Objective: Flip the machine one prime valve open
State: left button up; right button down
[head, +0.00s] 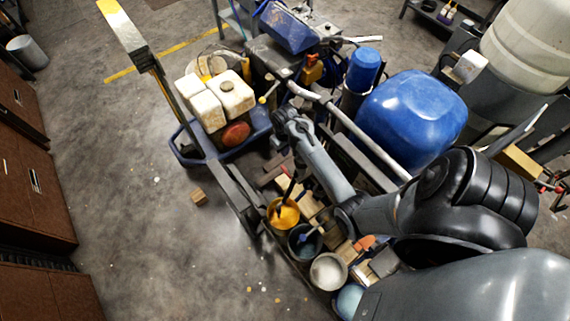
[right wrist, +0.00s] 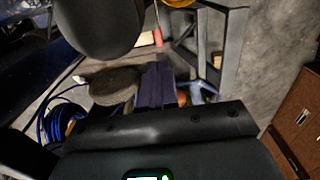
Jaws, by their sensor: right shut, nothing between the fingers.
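The line striper stands in the upper middle of the head view, with a blue engine cover (head: 288,28) and a silver handle bar (head: 352,128). A small lever with a pale yellow knob (head: 263,100) sticks out at its left side; I cannot tell for sure whether it is the prime valve. My right gripper (head: 281,114) is shut and empty, just below and right of that knob, seemingly apart from it. My right arm hides part of the machine behind it. The right wrist view shows dark parts close up, and no valve is clear there. My left gripper is not in view.
White jugs (head: 232,95) sit in a blue-framed cart left of the knob. A large blue drum (head: 412,115) stands to the right. Below are a yellow bucket (head: 284,213), other buckets and wood blocks. The concrete floor on the left is mostly clear.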

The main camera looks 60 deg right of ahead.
jog(key=b, duration=0.2)
send_near(285, 171)
notch_tip(285, 171, down, 6)
jog(key=shift+w+d+r, duration=0.15)
jog(key=shift+r, duration=0.1)
jog(key=shift+f, duration=0.65)
